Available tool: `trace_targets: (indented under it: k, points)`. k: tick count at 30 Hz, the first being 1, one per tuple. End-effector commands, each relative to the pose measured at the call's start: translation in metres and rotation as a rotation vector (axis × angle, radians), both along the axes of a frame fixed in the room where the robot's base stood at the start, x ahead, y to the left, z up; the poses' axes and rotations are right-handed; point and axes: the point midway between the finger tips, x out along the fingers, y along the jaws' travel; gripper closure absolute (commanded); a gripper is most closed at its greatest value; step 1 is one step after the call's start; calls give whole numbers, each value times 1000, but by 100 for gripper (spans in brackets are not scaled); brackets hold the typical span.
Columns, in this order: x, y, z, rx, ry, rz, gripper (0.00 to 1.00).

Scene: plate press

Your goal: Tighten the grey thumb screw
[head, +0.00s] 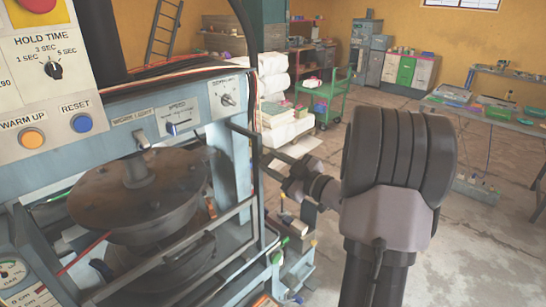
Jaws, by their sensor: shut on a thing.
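My gripper (270,168) is at the right side of the blue-grey press frame (236,160), with my wrist and forearm reaching in from the right. Its jaws are small and dark in this view and are closed at the frame's right upright. The grey thumb screw is not clearly visible; the jaws and the upright cover the spot where they meet. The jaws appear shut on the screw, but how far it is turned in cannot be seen.
Behind stand a green cart (325,95) and white stacked sacks (274,75). Open floor lies right.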

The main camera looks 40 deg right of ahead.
Motion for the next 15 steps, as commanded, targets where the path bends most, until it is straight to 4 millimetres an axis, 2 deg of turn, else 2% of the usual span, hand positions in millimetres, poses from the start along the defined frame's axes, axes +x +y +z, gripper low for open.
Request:
trace_targets:
  k: [15]
  points:
    - [0, 1, 0, 395, 33, 0, 100]
